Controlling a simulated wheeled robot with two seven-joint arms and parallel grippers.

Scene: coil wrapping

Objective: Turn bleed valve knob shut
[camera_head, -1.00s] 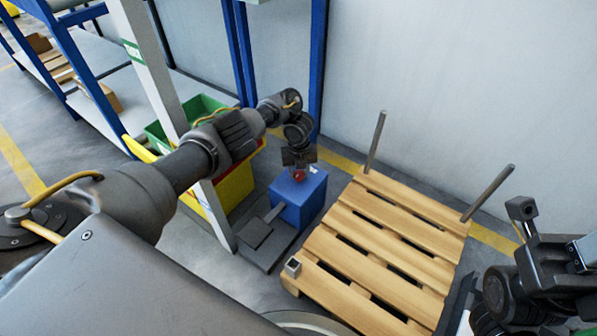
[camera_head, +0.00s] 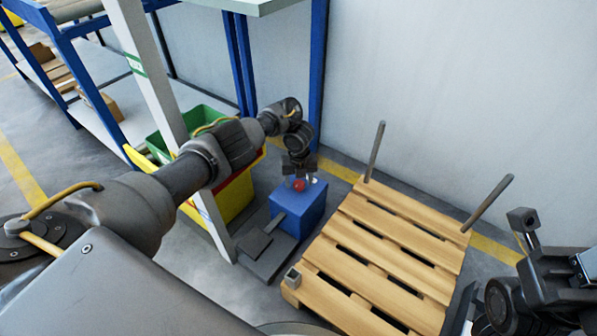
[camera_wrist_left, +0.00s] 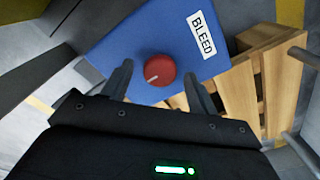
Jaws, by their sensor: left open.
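The red bleed valve knob (camera_head: 299,185) sits on top of a blue box (camera_head: 297,213). In the left wrist view the round red knob (camera_wrist_left: 158,70) has a pale pointer line, and a white label (camera_wrist_left: 202,35) beside it reads BLEED. My left gripper (camera_head: 299,176) points down at the knob. In the left wrist view its two fingers (camera_wrist_left: 160,85) are spread apart on either side of the knob, with gaps between. My right gripper (camera_head: 530,232) is at the right edge, away from the box; its jaw state is unclear.
A wooden pallet (camera_head: 385,245) with upright posts (camera_head: 375,152) stands right of the box. A pale column (camera_head: 150,80) and a yellow bin (camera_head: 238,190) stand left of it. A blue-framed shelf (camera_head: 75,60) is behind. A dark pedal-like plate (camera_head: 257,240) lies before the box.

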